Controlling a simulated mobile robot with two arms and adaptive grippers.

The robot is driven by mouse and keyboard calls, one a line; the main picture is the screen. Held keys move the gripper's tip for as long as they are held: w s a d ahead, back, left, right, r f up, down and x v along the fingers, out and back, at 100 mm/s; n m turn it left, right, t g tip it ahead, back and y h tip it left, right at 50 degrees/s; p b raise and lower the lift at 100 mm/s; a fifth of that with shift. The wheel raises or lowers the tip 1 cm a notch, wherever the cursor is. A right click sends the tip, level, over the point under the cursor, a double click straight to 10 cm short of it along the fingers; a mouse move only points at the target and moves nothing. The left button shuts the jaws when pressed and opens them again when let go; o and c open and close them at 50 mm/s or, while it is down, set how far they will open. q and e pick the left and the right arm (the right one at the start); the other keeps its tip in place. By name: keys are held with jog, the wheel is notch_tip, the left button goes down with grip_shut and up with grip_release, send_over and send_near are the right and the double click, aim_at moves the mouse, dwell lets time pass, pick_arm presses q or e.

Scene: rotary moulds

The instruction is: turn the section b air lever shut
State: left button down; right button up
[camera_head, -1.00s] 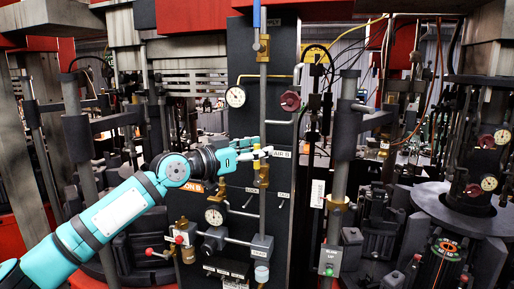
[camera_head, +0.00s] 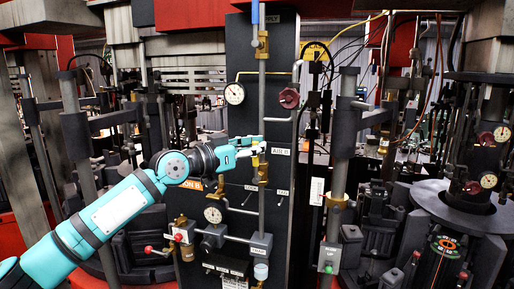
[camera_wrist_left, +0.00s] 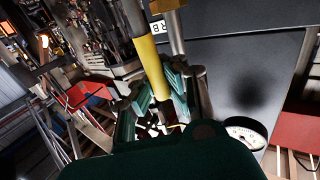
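The section B air lever shows in the left wrist view as a yellow-sleeved handle (camera_wrist_left: 152,68) running down between my left gripper's fingers (camera_wrist_left: 160,92). In the head view my left gripper (camera_head: 255,145) is at the dark panel, left of the AIR B label (camera_head: 281,151). Its fingertips look apart, one above the other, around the lever, with little gap to it. Firm contact cannot be made out. The brass valve (camera_head: 263,172) sits on the grey pipe just below the fingertips. The lever is largely hidden by the fingers in the head view. My right gripper is not in view.
The dark panel (camera_head: 245,60) also carries an upper gauge (camera_head: 234,94), a lower gauge (camera_head: 213,214), a dark red knob (camera_head: 289,98) and a blue-handled valve (camera_head: 256,14) at the top. A grey post (camera_head: 342,150) stands to the right. Red-knobbed levers (camera_head: 149,249) are below my arm.

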pick_arm(q)
jog(key=w+a+f+n+t+y+b, duration=0.1)
jog(key=a+f+n+t+y+b, duration=0.2)
jog(key=n, duration=0.9)
jog(key=w+a+f+n+t+y+b, duration=0.2)
jog(key=a+f+n+t+y+b, duration=0.2)
jog(key=n+t, duration=0.5)
jog(key=shift+a+f+n+t+b, duration=0.3)
jog(key=shift+a+f+n+b, duration=0.4)
jog(key=shift+f+n, duration=0.95)
jog(key=shift+r+n, duration=0.25)
jog(key=shift+n, duration=0.1)
jog(key=c, duration=1.3)
grip_release()
jog(key=shift+s+a+r, duration=0.1)
jog(key=shift+s+r, duration=0.15)
jog(key=shift+r, duration=0.05)
